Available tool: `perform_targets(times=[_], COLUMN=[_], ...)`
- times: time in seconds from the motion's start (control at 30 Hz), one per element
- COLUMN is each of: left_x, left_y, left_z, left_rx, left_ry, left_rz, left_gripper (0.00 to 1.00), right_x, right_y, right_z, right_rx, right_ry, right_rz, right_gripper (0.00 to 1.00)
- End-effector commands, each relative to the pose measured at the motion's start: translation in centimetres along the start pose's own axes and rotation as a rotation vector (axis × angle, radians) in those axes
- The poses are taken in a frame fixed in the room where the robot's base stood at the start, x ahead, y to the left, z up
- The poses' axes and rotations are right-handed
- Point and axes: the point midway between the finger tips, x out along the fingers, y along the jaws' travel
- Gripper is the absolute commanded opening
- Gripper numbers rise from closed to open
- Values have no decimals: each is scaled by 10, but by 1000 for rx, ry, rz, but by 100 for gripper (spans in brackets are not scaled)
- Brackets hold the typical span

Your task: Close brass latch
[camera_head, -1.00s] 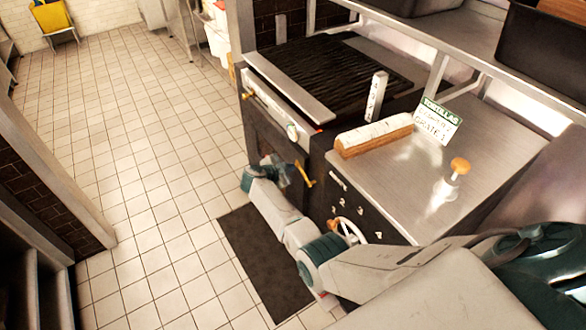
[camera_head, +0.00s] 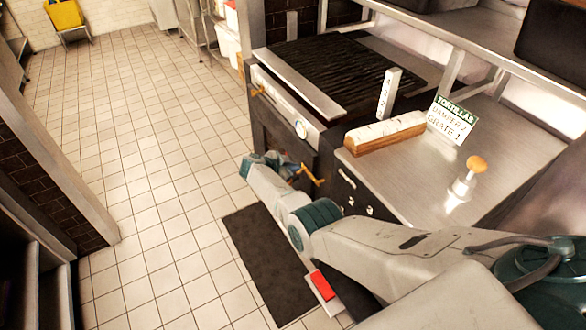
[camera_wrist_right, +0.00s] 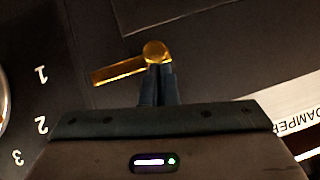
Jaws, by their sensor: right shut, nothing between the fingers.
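The brass latch (camera_head: 312,176) is on the dark front of the grill unit, beside the oven door edge. In the right wrist view its brass lever (camera_wrist_right: 120,71) points left and slightly down from a round pivot knob. My right gripper (camera_head: 284,166) is at the unit's front, close to the latch. In the right wrist view my right gripper (camera_wrist_right: 158,72) is shut and empty, its dark fingertips right at the knob end of the lever; whether they touch I cannot tell. My left gripper is not in view.
The grill (camera_head: 342,70) and steel counter (camera_head: 425,185) stand above the front panel. The tiled floor (camera_head: 150,130) is open to the left; a dark mat (camera_head: 265,260) lies below.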

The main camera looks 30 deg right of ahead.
Motion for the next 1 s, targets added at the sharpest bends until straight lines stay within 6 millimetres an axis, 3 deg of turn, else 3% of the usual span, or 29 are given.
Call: perform_targets(times=[0.47, 0.73, 1.0], left_x=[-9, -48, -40], left_y=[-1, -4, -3], left_z=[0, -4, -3], left_rx=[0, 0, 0], left_ry=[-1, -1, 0], left_rz=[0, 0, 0], left_gripper=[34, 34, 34], right_x=[-8, -41, -95], right_y=[-2, -11, -12], right_z=[-5, -28, -19], right_rx=[-1, -3, -1], right_ry=[-1, -2, -4], right_rz=[-1, -5, -7], right_gripper=[0, 0, 0])
